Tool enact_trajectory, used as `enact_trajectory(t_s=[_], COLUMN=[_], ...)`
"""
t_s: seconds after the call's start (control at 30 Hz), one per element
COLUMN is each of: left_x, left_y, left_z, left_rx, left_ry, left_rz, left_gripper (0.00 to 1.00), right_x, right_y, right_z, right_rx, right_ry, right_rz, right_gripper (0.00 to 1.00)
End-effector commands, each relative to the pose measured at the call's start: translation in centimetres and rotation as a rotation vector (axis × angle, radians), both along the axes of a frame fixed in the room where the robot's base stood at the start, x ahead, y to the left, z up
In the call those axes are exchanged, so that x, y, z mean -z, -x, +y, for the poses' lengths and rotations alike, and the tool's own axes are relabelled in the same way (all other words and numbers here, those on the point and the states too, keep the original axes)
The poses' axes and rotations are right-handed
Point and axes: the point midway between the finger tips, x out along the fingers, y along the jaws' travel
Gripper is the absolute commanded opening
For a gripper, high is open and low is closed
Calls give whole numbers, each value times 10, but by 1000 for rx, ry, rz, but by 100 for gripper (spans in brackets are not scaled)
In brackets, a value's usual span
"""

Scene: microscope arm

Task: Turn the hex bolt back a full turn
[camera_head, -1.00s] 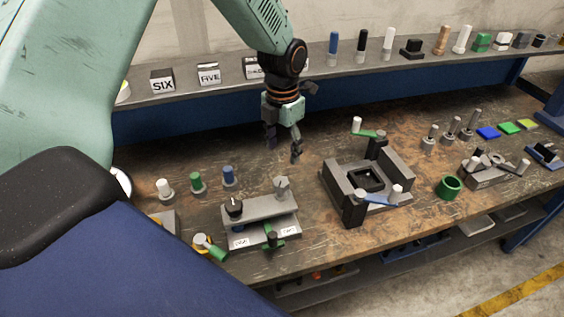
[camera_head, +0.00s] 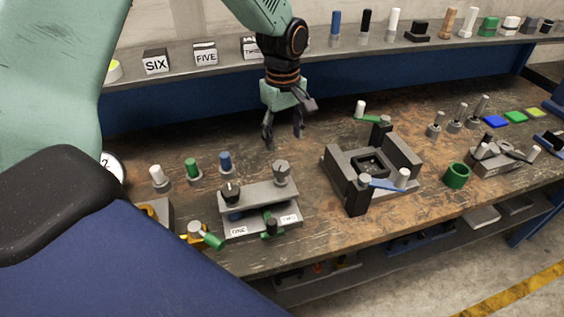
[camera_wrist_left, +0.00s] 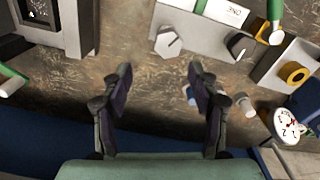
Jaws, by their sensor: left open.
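The hex bolt (camera_head: 281,172) is a grey six-sided head standing at the right end of a raised grey fixture (camera_head: 258,197) on the bench. A black knob (camera_head: 230,191) is at the fixture's left end. In the left wrist view the hex bolt (camera_wrist_left: 168,42) shows as a pale hexagon with a line on its top, beyond the fingertips. My left gripper (camera_head: 283,136) is open and empty, pointing down above and behind the bolt, apart from it. Its two spread fingers also show in the left wrist view (camera_wrist_left: 160,75). My right gripper is not in view.
A green ring (camera_head: 456,175) is farther right. A shelf (camera_head: 350,65) with upright items runs behind.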

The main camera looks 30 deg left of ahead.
Motion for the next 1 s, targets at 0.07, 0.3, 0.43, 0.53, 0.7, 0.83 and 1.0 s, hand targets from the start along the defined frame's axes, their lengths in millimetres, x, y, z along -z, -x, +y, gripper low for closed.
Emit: enact_trajectory(t_s=[0.07, 0.3, 0.43, 0.53, 0.7, 0.83, 1.0], left_x=[1, 1, 1, 1, 2, 4, 22], left_y=[1, 4, 6, 6, 7, 7, 8], left_z=[0, 0, 0, 0, 0, 0, 0], left_rx=[155, 647, 911, 1088, 1284, 1338, 1343], left_ry=[-4, -12, -14, -15, -17, -16, -15], left_rz=[2, 13, 19, 21, 23, 23, 26], left_gripper=[60, 60, 60, 60, 60, 60, 60], right_x=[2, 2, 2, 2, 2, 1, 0], right_y=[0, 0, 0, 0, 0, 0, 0], right_z=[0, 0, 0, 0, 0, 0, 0], right_rx=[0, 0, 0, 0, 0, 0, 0], right_ry=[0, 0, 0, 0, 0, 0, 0], right_rz=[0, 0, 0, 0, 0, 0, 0], right_gripper=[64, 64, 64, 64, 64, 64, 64])
